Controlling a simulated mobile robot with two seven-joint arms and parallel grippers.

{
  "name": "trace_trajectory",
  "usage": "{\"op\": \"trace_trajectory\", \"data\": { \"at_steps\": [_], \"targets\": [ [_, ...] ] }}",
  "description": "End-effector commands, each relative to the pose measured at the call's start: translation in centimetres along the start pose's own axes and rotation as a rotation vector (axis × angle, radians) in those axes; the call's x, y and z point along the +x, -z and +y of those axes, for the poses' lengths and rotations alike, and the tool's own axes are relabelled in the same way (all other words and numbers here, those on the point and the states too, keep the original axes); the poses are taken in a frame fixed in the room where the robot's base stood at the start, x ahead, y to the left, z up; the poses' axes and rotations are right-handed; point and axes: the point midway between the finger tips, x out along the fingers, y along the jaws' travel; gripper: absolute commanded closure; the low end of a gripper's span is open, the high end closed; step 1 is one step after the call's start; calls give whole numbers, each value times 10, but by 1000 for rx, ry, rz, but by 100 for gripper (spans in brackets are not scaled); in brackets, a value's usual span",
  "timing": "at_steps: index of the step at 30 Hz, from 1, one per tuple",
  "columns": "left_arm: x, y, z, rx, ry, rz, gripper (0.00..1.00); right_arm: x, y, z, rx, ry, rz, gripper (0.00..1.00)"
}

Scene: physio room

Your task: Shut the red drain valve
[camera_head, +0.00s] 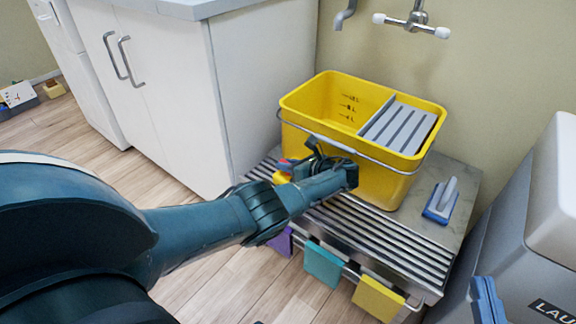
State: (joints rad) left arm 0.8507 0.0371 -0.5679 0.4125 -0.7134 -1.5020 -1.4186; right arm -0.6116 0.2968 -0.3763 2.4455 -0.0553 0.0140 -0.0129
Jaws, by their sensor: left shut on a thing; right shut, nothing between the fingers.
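The red drain valve (284,164) is a small red piece at the left lower side of the yellow bucket (385,185), with a yellow part just below it. My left arm reaches in from the left, and its wrist bends back in front of the bucket. My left gripper (296,166) is at the valve, its fingers shut on the red piece. The gripper and wrist hide much of the valve, so how far its handle is turned cannot be told.
The bucket has a grey wringer insert (400,122) and a wire handle across its front. It stands on a slatted metal bench (385,240) with a blue-based brush (441,202). Coloured cloths (378,298) hang in front. A white cabinet (165,85) and a grey bin (520,265) flank it.

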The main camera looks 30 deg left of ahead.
Motion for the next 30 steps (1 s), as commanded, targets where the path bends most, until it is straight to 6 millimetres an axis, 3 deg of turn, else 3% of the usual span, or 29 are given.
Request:
{"op": "trace_trajectory", "data": {
  "at_steps": [4,5,12,22,30],
  "targets": [
    [2,1,2,4,-6,2,100,0,0,0,-2,3,-1,100],
    [2,1,2,4,-6,2,80,0,0,0,-2,3,-1,100],
    [1,1,1,2,-3,1,60,0,-2,0,-4,4,-4,100],
    [-6,-1,0,1,1,1,60,1,1,0,-9,4,-5,100],
    [-59,-3,0,3,3,2,60,2,7,3,-61,1,-23,100]
  ]
}}
